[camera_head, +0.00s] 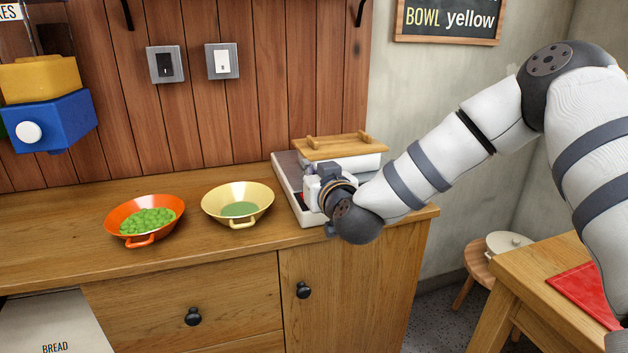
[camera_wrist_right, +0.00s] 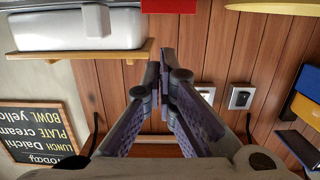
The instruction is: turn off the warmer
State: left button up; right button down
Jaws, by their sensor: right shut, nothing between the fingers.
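The warmer (camera_head: 284,178) is a low, pale and dark-topped unit at the right end of the wooden counter. A white container with a wooden lid (camera_head: 340,146) sits on it; the container also shows upside down in the wrist view (camera_wrist_right: 75,30). A small red part (camera_head: 301,196) shows on the warmer beside my right gripper, probably the same red part at the top of the wrist view (camera_wrist_right: 169,5). My right gripper (camera_wrist_right: 163,52) is shut and empty, over the front of the warmer. In the head view my wrist hides its fingertips and part of the warmer. My left gripper is out of view.
A yellow bowl (camera_head: 211,205) and an orange bowl of green peas (camera_head: 115,221) stand left of the warmer. Two wall switches, one black (camera_head: 165,64) and one white (camera_head: 222,61), are on the planks. A blue box (camera_head: 60,118) juts out at left.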

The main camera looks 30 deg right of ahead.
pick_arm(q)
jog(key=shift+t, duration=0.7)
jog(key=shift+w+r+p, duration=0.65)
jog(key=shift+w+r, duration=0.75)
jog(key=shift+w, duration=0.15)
pick_arm(e)
jog(key=s+a+r, duration=0.2)
jog(key=s+r, duration=0.2)
jog(key=s, duration=0.5)
jog(key=shift+r, duration=0.3)
jog(key=shift+a, duration=0.1)
